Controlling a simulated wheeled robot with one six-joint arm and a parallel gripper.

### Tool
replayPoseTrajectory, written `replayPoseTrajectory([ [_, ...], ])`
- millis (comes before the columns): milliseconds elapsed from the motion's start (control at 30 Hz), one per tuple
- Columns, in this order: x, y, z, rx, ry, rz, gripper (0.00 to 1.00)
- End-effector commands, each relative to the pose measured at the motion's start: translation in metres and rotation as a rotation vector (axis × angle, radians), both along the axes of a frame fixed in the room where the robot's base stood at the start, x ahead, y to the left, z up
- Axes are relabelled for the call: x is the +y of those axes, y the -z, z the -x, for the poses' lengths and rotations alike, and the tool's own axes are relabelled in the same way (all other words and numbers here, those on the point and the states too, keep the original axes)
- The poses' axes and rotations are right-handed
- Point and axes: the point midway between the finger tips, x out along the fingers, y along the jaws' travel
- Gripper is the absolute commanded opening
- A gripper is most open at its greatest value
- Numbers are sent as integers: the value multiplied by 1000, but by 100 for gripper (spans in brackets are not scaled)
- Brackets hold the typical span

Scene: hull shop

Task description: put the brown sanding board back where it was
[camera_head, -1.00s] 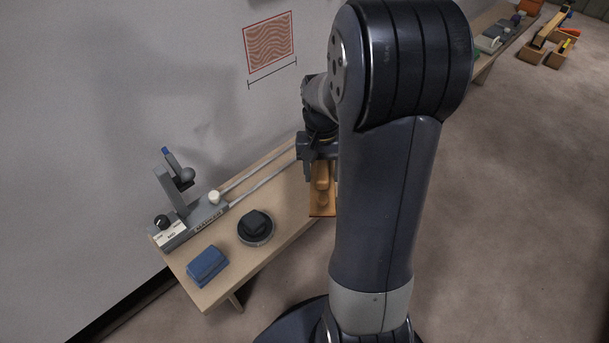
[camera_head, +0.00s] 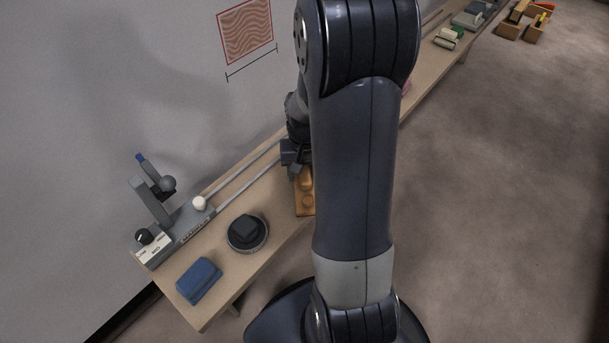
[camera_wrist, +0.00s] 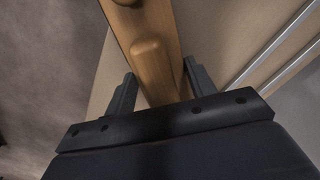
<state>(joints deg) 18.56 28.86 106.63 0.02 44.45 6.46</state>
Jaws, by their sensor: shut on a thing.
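The brown sanding board (camera_head: 305,197) is a long orange-brown wooden board with a raised knob and handle. In the head view it shows just below my gripper (camera_head: 297,168), partly hidden by my arm. In the wrist view the board (camera_wrist: 172,28) runs up between the two dark fingers of my gripper (camera_wrist: 158,92), which are shut on its raised wooden handle. The board is over or on the workbench (camera_head: 262,205); I cannot tell whether it touches the top.
A grey device with twin rails (camera_head: 180,228) stands along the wall. A round black-topped disc (camera_head: 247,233) and a blue block (camera_head: 199,281) lie at the near end. Farther right are a green-and-white item (camera_head: 448,38) and wooden trays on the floor (camera_head: 512,27).

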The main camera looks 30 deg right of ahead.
Motion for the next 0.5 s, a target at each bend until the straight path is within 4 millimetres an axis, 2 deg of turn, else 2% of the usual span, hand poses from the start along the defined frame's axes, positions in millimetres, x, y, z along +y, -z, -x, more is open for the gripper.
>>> replayPoseTrajectory([
  [67,0,10,0,2,0,-1,29],
  [367,0,11,0,0,0,0,29],
  [400,0,11,0,0,0,0,56],
  [500,0,10,0,0,0,0,64],
])
